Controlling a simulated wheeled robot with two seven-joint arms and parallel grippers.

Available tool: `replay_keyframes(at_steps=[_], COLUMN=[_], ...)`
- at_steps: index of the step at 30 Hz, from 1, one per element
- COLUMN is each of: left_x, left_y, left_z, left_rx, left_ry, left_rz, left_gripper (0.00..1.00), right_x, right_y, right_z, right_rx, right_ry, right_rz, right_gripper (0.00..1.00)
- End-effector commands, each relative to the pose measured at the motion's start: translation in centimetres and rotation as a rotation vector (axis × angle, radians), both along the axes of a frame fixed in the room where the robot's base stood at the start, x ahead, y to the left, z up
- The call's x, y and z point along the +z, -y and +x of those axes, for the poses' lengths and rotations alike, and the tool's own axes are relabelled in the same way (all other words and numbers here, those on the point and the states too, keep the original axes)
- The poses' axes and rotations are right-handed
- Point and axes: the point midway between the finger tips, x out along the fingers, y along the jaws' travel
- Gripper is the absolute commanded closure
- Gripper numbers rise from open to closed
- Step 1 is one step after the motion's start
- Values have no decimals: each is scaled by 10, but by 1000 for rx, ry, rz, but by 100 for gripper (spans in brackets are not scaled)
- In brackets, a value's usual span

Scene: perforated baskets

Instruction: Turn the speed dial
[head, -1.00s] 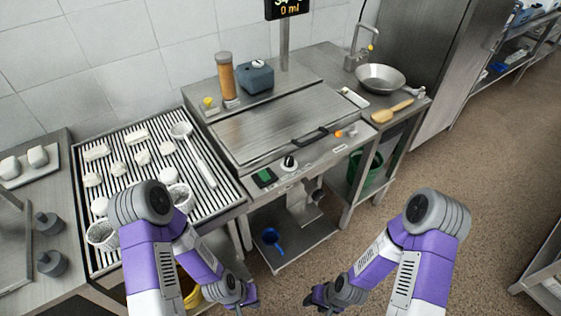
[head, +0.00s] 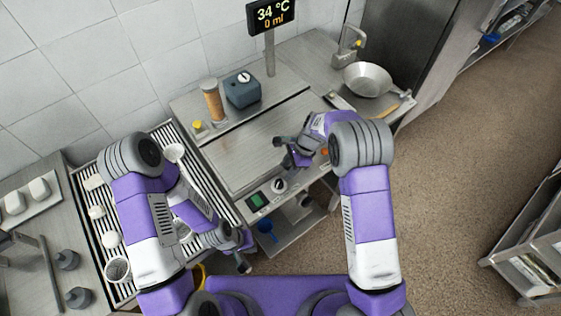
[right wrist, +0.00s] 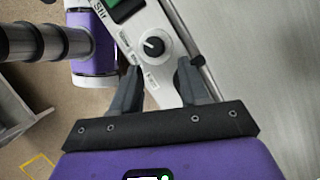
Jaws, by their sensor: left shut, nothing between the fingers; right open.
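A round black dial with a pale pointer (head: 279,186) sits on the front panel of the steel cooking unit, beside a green switch (head: 257,200). The dial (right wrist: 153,45) also shows in the right wrist view, just beyond and between my open fingertips, apart from them. My right gripper (head: 280,151) is open and empty above the unit's lid, near the front panel; it fills the lower right wrist view (right wrist: 160,72). My left gripper (head: 243,265) is shut and empty, low in front of the unit. Lettering beside the switch is partly cut off in the right wrist view.
A metal handle bar (right wrist: 190,35) runs beside the dial. A display (head: 271,15) reads 34 °C and 0 ml. A blue-grey box with a knob (head: 242,90) and an orange-brown cylinder (head: 212,101) stand behind the lid. A ribbed rack (head: 88,205) is at left.

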Motion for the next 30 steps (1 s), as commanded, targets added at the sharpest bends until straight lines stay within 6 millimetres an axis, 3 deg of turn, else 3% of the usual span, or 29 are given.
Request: replay_keyframes(at_steps=[15, 26, 30], left_x=[1, 1, 1], left_y=[0, 0, 0], left_z=[-1, -1, -1], left_rx=[0, 0, 0], left_ry=[-3, -3, -3], left_rz=[-1, -1, -1], left_gripper=[100, 100, 100], right_x=[-62, -67, -67], right_y=[-26, -29, -29], right_z=[-7, -7, -8], right_rx=[-2, -2, -2], right_ry=[-6, -4, -4], right_rz=[0, 1, 1], right_gripper=[56, 56, 76])
